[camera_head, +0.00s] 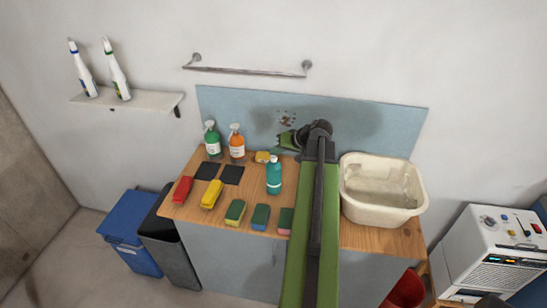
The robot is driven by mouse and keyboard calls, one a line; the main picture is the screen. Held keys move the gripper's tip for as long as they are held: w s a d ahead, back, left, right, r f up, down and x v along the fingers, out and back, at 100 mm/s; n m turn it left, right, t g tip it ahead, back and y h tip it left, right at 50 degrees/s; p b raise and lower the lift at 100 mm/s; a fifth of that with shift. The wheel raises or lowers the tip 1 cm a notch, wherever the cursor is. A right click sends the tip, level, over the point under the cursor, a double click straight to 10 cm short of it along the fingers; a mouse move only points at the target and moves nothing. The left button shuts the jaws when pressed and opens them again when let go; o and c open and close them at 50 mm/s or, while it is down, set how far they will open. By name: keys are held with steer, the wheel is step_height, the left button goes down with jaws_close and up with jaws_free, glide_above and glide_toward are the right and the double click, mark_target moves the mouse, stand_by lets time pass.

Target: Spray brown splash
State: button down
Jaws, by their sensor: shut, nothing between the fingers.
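The brown splash (287,117) is a small cluster of dark brown specks on the blue wall panel (235,103) behind the counter. My gripper (283,140) is shut and empty, just below the splash and in front of the panel; I cannot tell if it touches the panel. Two white spray bottles stand on the wall shelf at upper left: one with a blue nozzle (83,72) and one with a green nozzle (117,75).
The wooden counter (184,210) holds a teal bottle (274,176), several sponges, red (182,189) and yellow (212,194) brushes and a cream basin (380,209). A metal rail (245,71) hangs above. Bins (130,225) stand at left, a white machine (497,245) at right.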

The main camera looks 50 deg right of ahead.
mark_target(276, 158)
steer(key=shift+f+b, duration=0.5)
steer(key=shift+r, duration=0.1)
steer(key=shift+r+p, duration=0.35)
steer(key=shift+p, duration=0.15)
step_height(276, 158, up, 6)
steer(key=p, duration=0.6)
steer(key=shift+r, duration=0.2)
steer(key=shift+f, duration=0.15)
stand_by(0.3)
